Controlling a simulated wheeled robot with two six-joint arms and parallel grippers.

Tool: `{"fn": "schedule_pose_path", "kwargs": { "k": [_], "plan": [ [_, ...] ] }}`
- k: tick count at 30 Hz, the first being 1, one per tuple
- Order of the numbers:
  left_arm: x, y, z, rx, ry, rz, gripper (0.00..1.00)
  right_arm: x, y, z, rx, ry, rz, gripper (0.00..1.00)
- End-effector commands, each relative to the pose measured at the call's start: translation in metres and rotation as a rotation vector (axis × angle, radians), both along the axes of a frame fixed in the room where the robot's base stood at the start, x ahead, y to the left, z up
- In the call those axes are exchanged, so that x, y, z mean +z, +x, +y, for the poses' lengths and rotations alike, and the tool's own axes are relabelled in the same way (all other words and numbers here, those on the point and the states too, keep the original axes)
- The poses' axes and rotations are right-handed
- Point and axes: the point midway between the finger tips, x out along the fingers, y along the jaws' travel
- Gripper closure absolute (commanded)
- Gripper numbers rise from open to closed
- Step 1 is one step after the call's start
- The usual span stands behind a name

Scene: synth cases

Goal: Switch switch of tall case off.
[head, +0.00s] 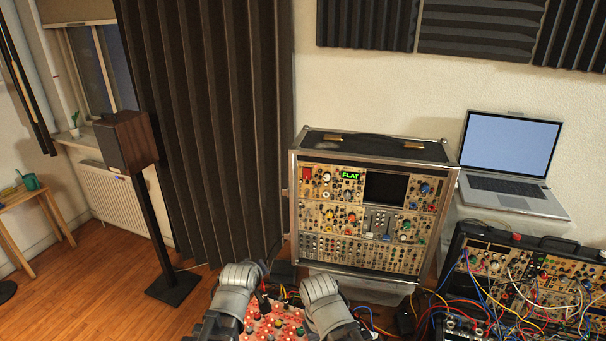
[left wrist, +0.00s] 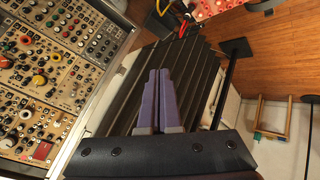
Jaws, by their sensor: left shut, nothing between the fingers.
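The tall case (head: 294,215) stands upright against the wall in the middle of the head view, its panel full of knobs, with a lit green "FLAT" display (head: 350,176) and a dark screen. A small red part, perhaps the switch (head: 306,173), sits at its panel's upper left; its position is too small to tell. The left wrist view shows the panel turned around, with this red part (left wrist: 42,150) at lower left. My left gripper (left wrist: 160,72) has its purple fingers together and empty, apart from the panel, in front of the dark curtain. My right gripper is not visible; only my arm shows.
A laptop (head: 511,155) stands on a stand at right. A cabled modular case (head: 548,285) lies at lower right. A red panel with knobs (head: 272,325) lies between my arms. A speaker (head: 126,142) on a stand and a dark curtain (head: 215,130) are left of the tall case.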

Motion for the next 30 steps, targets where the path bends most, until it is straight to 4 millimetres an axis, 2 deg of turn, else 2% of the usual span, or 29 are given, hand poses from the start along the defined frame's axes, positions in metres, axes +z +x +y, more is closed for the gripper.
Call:
{"fn": "schedule_pose_path", "kwargs": {
  "k": [3,6,12,15,21,30],
  "plan": [
    [0.035,0.023,-0.022,0.090,-0.175,-0.185,1.00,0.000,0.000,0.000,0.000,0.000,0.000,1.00],
    [0.068,0.037,-0.040,0.145,-0.348,-0.329,1.00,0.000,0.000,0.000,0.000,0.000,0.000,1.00],
    [0.130,0.045,-0.069,0.186,-0.684,-0.546,1.00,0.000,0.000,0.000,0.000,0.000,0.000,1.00],
    [0.153,0.044,-0.079,0.183,-0.814,-0.611,1.00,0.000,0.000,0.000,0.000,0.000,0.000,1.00],
    [0.178,0.039,-0.088,0.170,-0.962,-0.675,1.00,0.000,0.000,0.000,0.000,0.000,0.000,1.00],
    [0.182,0.038,-0.089,0.168,-0.988,-0.685,1.00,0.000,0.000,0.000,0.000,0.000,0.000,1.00]
  ]
}}
